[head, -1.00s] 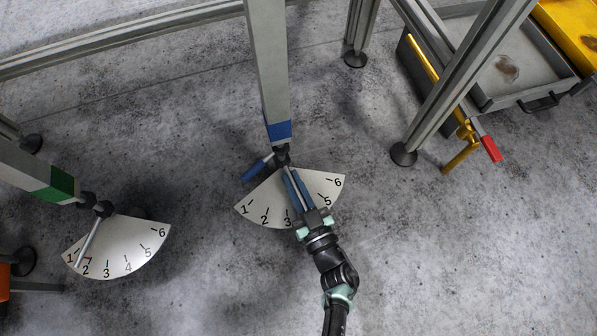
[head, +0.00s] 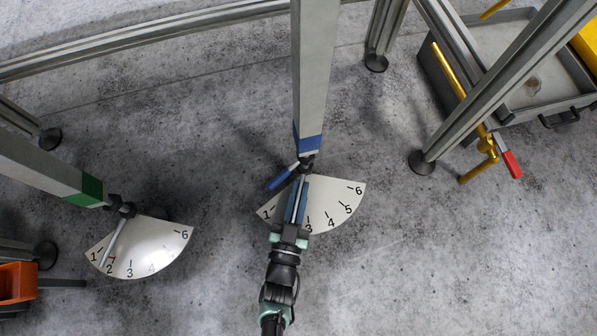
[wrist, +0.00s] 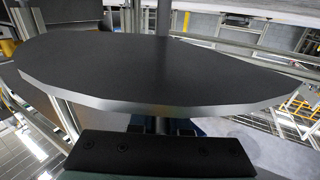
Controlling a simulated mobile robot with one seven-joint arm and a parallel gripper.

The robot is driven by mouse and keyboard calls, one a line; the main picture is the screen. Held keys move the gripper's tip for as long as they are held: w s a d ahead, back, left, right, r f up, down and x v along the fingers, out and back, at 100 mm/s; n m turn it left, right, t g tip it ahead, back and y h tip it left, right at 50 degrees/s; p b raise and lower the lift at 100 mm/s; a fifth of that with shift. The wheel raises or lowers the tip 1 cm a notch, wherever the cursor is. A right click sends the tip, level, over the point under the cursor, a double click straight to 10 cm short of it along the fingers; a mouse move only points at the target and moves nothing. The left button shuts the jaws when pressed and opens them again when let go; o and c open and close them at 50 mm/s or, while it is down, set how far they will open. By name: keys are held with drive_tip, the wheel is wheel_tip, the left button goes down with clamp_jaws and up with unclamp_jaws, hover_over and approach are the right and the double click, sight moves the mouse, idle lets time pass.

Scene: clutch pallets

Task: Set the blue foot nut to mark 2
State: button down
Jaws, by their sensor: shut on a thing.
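The leg with the blue band (head: 308,144) stands over the blue foot nut (head: 307,162). A white fan-shaped dial (head: 338,203) spreads out below the nut. Its marks 1, 3, 4, 5 and 6 show; mark 2 is hidden under my gripper. My gripper (head: 299,193) is shut on the nut's silver lever (head: 304,180), which points down and slightly left, between marks 1 and 3. A short blue-gripped handle (head: 281,179) sticks out left of the nut. In the wrist view, a large dark plate with a pale edge (wrist: 160,75) fills the middle; the fingertips are hidden there.
A leg with a green band (head: 92,188) at left has its own dial (head: 150,247), lever near mark 2. A frame post foot (head: 421,162), a yellow crank with a red handle (head: 512,165) and a grey tray (head: 562,112) stand at right. An orange bin (head: 17,282) is lower left.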

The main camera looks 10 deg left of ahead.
drive_tip(key=shift+a+m+h, duration=0.3)
drive_tip(key=shift+m+h, duration=0.2)
drive_tip(key=shift+h, duration=0.2)
drive_tip(key=shift+a+h+b, duration=0.1)
drive_tip(key=shift+h+b, duration=0.2)
drive_tip(key=shift+h, duration=0.1)
drive_tip(key=c, duration=0.9)
unclamp_jaws()
drive_tip(key=shift+s, duration=0.1)
